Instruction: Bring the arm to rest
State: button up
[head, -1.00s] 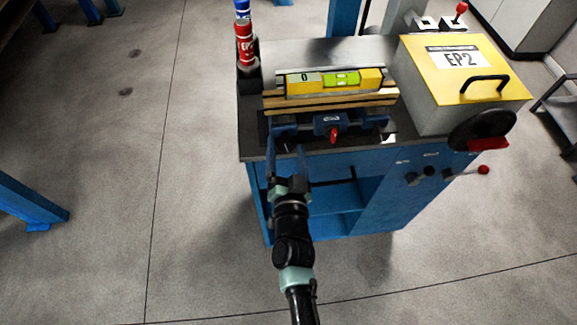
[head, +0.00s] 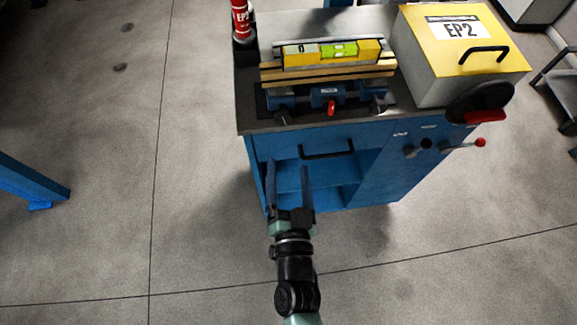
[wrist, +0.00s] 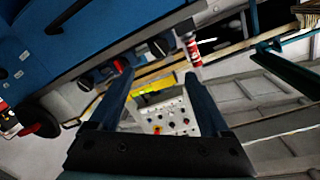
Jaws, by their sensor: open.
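My gripper (head: 290,185) is open and empty in the head view. Its two long fingers stand apart, in front of the open shelf of a blue workbench (head: 375,168), and nothing is between them. In the wrist view my gripper (wrist: 160,88) also shows open, with the workbench edge, a yellow bar and a panel of knobs visible beyond the fingers. My arm reaches up from the bottom of the head view.
On the workbench top stand a yellow level (head: 335,53) on wooden strips, a red bottle (head: 241,20) and a yellow-lidded EP2 box (head: 428,62). A drawer handle (head: 327,152) and a red-tipped lever (head: 480,143) stick out in front. The floor to the left is mostly clear.

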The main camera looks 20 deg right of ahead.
dwell(0.4)
jog(key=w+a+r+n+t+y, duration=0.2)
jog(key=w+r, duration=0.2)
jog(key=r, duration=0.6)
jog(key=w+a+r+n+t+y, duration=0.1)
jog(key=w+a+r+n+t, duration=0.2)
jog(key=r, duration=0.7)
jog(key=w+a+r+n+t+y, duration=0.1)
jog(key=w+a+r+y, duration=0.1)
jog(key=w+r, duration=0.6)
jog(key=s+a+r+n+t, duration=0.1)
jog(key=s+r, duration=0.3)
jog(key=r, duration=0.6)
jog(key=s+a+r+n+t, duration=0.1)
jog(key=s+r, duration=0.4)
jog(key=r, duration=0.6)
jog(key=s+a+r+n+t+y, duration=0.1)
jog(key=s+r, duration=0.4)
jog(key=r, duration=0.6)
jog(key=shift+a+r+n+t, duration=0.25)
jog(key=shift+a+n+t, duration=0.35)
jog(key=shift+a+t, duration=0.3)
jog(key=shift+d, duration=0.1)
jog(key=shift+c, duration=0.3)
